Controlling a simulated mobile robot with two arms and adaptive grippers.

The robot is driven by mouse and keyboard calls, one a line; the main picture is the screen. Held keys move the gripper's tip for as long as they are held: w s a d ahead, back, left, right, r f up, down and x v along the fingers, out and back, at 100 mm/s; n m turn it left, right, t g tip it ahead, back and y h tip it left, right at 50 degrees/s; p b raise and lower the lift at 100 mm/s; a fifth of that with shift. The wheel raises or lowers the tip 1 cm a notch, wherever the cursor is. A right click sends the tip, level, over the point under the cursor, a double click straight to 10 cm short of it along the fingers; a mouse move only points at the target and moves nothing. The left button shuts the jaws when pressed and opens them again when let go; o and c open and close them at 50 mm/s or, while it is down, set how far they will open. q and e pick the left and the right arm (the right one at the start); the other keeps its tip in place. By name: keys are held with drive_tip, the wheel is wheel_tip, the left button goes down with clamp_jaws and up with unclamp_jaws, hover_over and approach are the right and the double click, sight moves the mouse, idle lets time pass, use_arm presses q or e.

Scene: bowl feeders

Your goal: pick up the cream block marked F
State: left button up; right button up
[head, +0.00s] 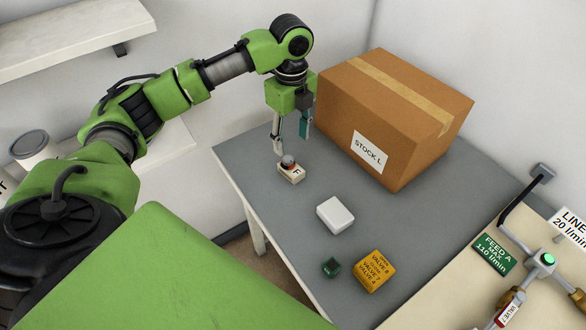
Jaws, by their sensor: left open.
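The cream block marked F (291,175) lies on the grey table near its left edge, with a dark grey and red round piece on its top. My left gripper (291,144) points down just above the block, with its fingers apart. One finger comes down close behind the block's left side; I cannot tell whether it touches. The other finger is higher, to the right. My right gripper is not in view.
A large cardboard box (415,100) labelled STOCK L stands close to the right of my left gripper. A cream panel (450,285) with valves is at right.

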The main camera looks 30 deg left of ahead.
sight(291, 161)
use_arm(q)
wheel_tip(291, 161, down, 5)
drive_tip(key=shift+f+p, duration=0.35)
drive_tip(key=shift+f, duration=0.55)
drive_tip(key=f, duration=0.4)
drive_tip(key=shift+w+a+f+p, duration=0.15)
drive_tip(key=shift+a+f+p, duration=0.05)
drive_tip(key=shift+p, duration=0.2)
drive_tip(key=c, duration=1.4)
